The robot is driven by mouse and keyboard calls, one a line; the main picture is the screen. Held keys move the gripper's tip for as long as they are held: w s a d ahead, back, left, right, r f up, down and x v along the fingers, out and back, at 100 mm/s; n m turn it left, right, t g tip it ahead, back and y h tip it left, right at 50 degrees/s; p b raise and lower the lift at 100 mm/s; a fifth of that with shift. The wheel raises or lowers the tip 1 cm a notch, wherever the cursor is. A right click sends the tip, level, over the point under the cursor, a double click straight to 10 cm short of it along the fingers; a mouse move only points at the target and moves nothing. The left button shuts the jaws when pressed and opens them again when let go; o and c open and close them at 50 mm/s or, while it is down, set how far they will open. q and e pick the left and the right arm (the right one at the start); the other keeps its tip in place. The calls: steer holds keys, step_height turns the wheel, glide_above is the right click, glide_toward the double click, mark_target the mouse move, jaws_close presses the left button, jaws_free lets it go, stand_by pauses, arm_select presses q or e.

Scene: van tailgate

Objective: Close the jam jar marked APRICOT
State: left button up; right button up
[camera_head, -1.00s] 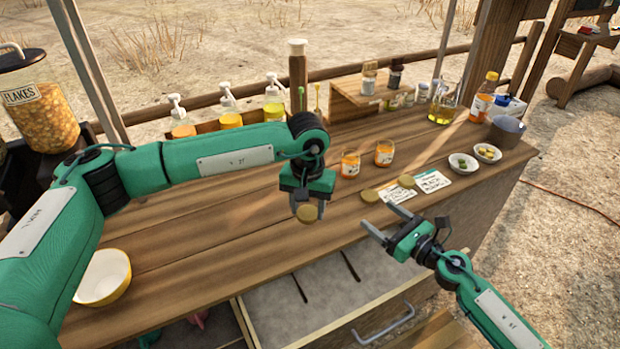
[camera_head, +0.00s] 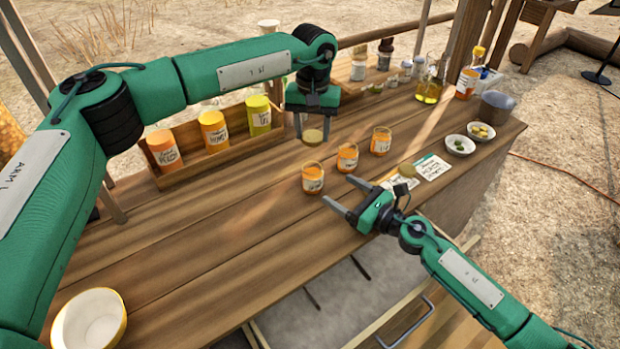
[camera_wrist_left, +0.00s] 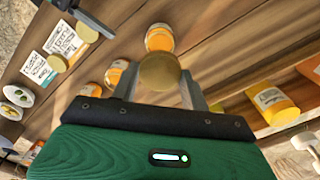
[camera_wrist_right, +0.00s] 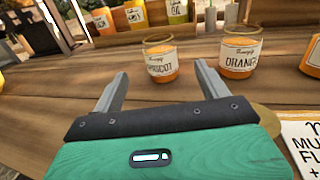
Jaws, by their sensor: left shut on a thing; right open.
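The APRICOT jar (camera_wrist_right: 160,62) is an open glass of orange jam with a white label, upright on the counter. In the head view it is the leftmost jar (camera_head: 313,179) of three. My left gripper (camera_head: 314,122) is shut on a gold lid (camera_head: 313,136), held above and beyond this jar. The lid (camera_wrist_left: 159,72) also shows between the fingers in the left wrist view, apart from the jar (camera_wrist_left: 160,39). My right gripper (camera_head: 338,194) is open and empty, low at the jar's near right, its fingers towards it but not around it.
The ORANGE jar (camera_wrist_right: 240,56) and a third jar (camera_head: 381,141) stand to the right. Two loose lids (camera_wrist_left: 57,63) (camera_wrist_left: 87,33) lie near the cards (camera_head: 432,167). A bottle rack (camera_head: 215,155) stands behind. The counter's left front is clear apart from a bowl (camera_head: 88,318).

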mark_target(308, 170)
steer(key=x, duration=1.2)
steer(key=shift+c, duration=0.5)
steer(key=c, duration=1.4)
arm_select(q)
steer(key=shift+f, duration=2.5)
arm_select(e)
steer(key=shift+o, duration=0.2)
arm_select(q)
steer(key=shift+f, duration=0.9)
steer(key=shift+f, duration=0.55)
